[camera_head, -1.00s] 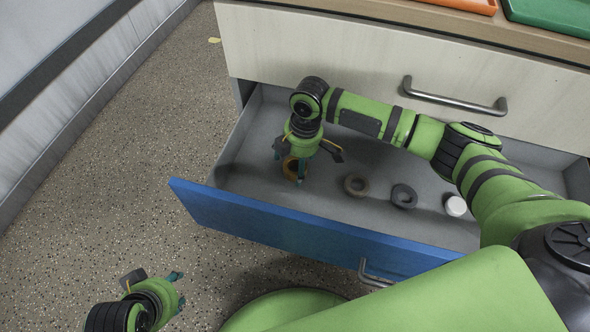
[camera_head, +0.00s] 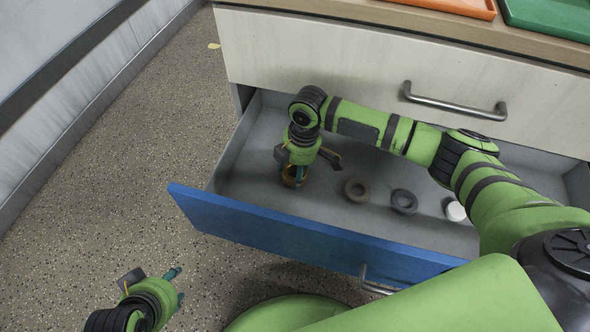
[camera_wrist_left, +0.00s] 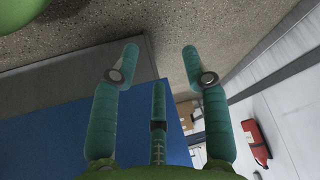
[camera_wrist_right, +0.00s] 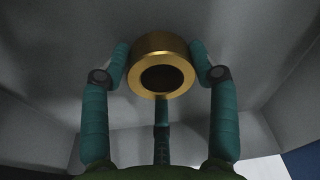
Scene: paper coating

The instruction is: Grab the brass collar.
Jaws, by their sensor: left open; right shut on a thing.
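The brass collar (camera_wrist_right: 160,44) is a gold ring with a dark hole. In the right wrist view it sits between the fingertips of my right gripper (camera_wrist_right: 160,68), which is shut on it. In the head view the collar (camera_head: 290,180) shows inside the open drawer at its left end, partly hidden by the teal fingers of my right gripper (camera_head: 299,172). Whether it still touches the drawer floor I cannot tell. My left gripper (camera_head: 177,284) is open and empty over the floor, outside the drawer; its spread fingers show in the left wrist view (camera_wrist_left: 160,70).
The drawer has a blue front (camera_head: 300,235). To the right of the collar lie a brown ring (camera_head: 356,190), a dark grey ring (camera_head: 404,201) and a white round piece (camera_head: 455,211). Orange (camera_head: 455,6) and green (camera_head: 550,16) trays stand on the countertop above.

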